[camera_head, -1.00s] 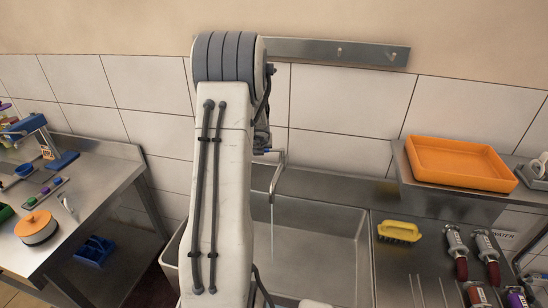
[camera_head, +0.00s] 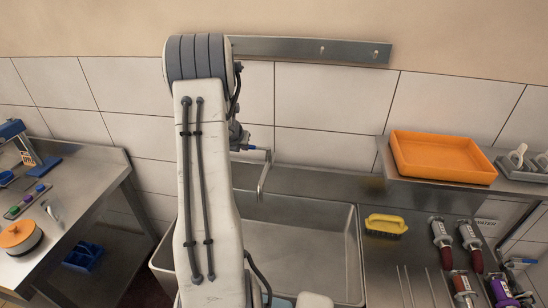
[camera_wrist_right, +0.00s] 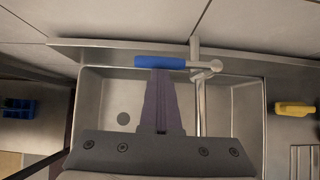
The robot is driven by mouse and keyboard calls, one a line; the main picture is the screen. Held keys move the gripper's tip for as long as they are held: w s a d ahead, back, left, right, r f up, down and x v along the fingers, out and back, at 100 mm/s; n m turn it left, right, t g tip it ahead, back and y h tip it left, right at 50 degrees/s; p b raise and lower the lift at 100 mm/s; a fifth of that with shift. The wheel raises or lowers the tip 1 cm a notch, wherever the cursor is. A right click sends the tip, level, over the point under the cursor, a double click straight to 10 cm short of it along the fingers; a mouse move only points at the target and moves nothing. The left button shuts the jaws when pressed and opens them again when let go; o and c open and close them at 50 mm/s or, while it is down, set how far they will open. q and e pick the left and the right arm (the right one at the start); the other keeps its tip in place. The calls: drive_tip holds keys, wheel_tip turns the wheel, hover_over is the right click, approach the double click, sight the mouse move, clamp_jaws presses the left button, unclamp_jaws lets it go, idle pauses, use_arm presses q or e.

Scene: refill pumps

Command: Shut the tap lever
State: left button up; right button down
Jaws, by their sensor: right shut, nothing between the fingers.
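The tap (camera_head: 264,176) stands at the back of the sink (camera_head: 300,245), its spout over the basin. Its blue lever (camera_head: 252,148) points sideways along the wall. No water stream shows under the spout. In the right wrist view the blue lever (camera_wrist_right: 160,62) lies across the picture, left of the tap body (camera_wrist_right: 200,70). My right gripper (camera_wrist_right: 160,76) is shut and empty, its fingertips right at the lever; I cannot tell if they touch. In the head view my arm hides most of the right gripper (camera_head: 237,138). My left gripper is not in view.
An orange tray (camera_head: 442,158) sits on a raised shelf at right. A yellow brush (camera_head: 385,225) and several red-ended pumps (camera_head: 442,242) lie on the counter right of the sink. A steel table (camera_head: 85,200) stands at left.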

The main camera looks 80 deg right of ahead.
drive_tip(key=shift+a, duration=0.15)
drive_tip(key=a+f+v, duration=0.1)
drive_tip(key=a+v, duration=0.1)
drive_tip(key=v, duration=1)
drive_tip(key=shift+s+a+p, duration=0.2)
drive_tip(key=shift+s+p, duration=0.1)
drive_tip(key=shift+p, duration=0.1)
